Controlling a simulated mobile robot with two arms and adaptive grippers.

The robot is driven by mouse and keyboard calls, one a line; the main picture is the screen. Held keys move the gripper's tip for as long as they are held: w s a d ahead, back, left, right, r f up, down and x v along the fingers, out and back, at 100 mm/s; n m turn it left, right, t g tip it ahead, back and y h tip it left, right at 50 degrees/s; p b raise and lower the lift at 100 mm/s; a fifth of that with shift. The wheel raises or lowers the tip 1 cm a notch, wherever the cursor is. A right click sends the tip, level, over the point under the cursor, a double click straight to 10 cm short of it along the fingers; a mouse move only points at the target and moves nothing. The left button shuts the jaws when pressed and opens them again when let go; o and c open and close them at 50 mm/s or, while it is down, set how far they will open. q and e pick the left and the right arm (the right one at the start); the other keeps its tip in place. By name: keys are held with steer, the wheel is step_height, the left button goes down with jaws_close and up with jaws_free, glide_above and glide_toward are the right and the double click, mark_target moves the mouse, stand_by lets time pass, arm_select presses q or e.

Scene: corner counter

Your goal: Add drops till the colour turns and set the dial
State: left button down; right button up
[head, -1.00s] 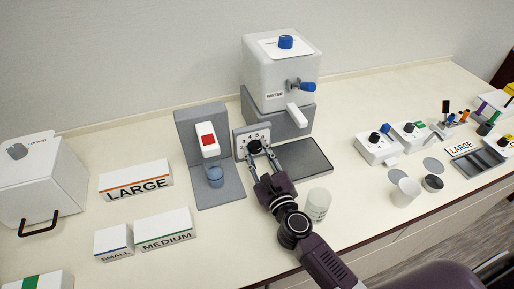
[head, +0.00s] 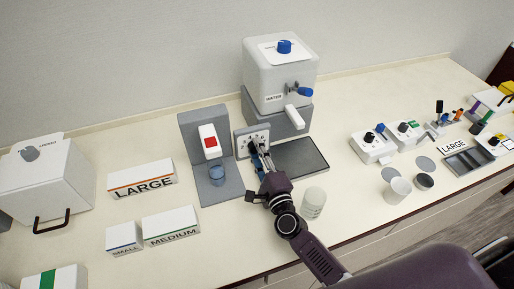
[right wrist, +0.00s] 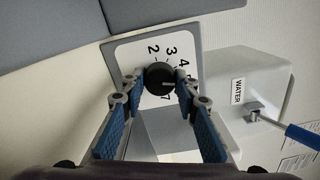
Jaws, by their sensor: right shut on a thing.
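The dial is a white plate with numbers (head: 241,146) in a grey frame, with a black knob (right wrist: 160,77) at its middle in the right wrist view. My right gripper (head: 257,146) is at the plate, its two fingers shut on the knob's sides; it also shows in the right wrist view (right wrist: 161,84). I cannot read where the knob points. To the left, a grey stand (head: 190,133) carries a white unit (head: 207,132) with a red square. A small blue-grey cup (head: 217,178) stands on its base below that unit. My left gripper is not in view.
A white water tank (head: 278,75) with a blue tap handle stands behind, a dark tray (head: 300,158) in front of it. A pale cup (head: 313,203) stands close right of my right arm. Labelled boxes (head: 142,180) lie left; small devices (head: 372,147) stand right.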

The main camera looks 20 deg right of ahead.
steer(key=n+p, duration=0.1)
steer(key=n, duration=0.2)
steer(key=shift+n+p, duration=0.6)
steer(key=shift+n, duration=1.1)
steer(key=shift+f, duration=0.1)
steer(key=o, duration=1.1)
steer(key=shift+o, duration=0.2)
steer(key=s, duration=1.2)
steer(key=shift+d, duration=0.15)
